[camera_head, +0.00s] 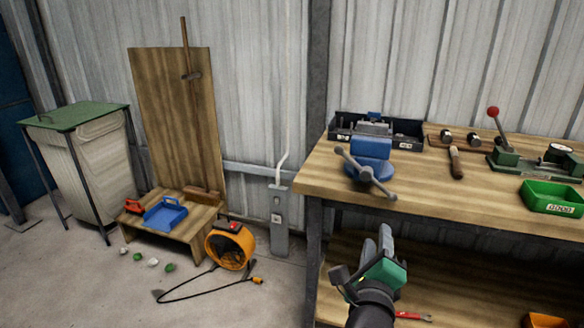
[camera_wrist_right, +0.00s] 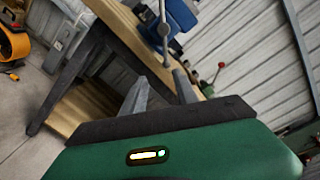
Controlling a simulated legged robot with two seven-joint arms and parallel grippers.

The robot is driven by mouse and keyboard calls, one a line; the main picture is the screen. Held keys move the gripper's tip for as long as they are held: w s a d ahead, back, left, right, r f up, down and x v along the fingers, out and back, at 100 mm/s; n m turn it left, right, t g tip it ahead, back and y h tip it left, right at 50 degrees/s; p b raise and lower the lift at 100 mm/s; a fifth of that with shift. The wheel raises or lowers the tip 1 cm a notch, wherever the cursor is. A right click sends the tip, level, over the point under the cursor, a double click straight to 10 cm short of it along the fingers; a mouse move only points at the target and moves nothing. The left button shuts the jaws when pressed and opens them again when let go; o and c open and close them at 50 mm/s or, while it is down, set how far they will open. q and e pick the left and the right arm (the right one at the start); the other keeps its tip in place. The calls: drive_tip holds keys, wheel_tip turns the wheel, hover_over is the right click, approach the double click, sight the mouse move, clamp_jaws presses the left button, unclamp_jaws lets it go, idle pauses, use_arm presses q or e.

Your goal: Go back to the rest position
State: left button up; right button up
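My right gripper (camera_head: 385,236) is in front of the wooden workbench (camera_head: 430,205), below the level of its top as the head view shows it. In the right wrist view its two grey fingers (camera_wrist_right: 160,76) stand apart with nothing between them. It looks open and empty, and touches nothing that I can see. My left gripper is not in view in either picture.
A blue vise (camera_head: 370,160) sits at the bench's left end, with a black tray (camera_head: 405,140) behind it. A green bin (camera_head: 553,197) is at right. An orange fan (camera_head: 230,247) with a cable stands on the floor. Open floor lies at front left.

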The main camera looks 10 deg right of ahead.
drive_tip(key=a+f+n+g+y, duration=0.2)
drive_tip(key=a+f+n+y, duration=0.2)
drive_tip(key=f+n, duration=0.35)
drive_tip(key=a+f+n+g+y, duration=0.2)
drive_tip(key=a+f+n+y, duration=0.2)
drive_tip(key=f+n, duration=0.35)
drive_tip(key=s+f+n+g+y, duration=0.1)
drive_tip(key=s+f+n+g, duration=0.7)
drive_tip(key=s+f+n, duration=0.45)
wheel_tip(320, 180, up, 32)
drive_tip(key=s+n+p, duration=0.1)
drive_tip(key=n+p, duration=0.1)
drive_tip(key=p, duration=3.1)
drive_tip(key=shift+s+a+r+g, duration=0.15)
drive_tip(key=shift+s+r+g, duration=0.05)
drive_tip(key=shift+s+g, duration=0.15)
drive_tip(key=shift+n, duration=0.25)
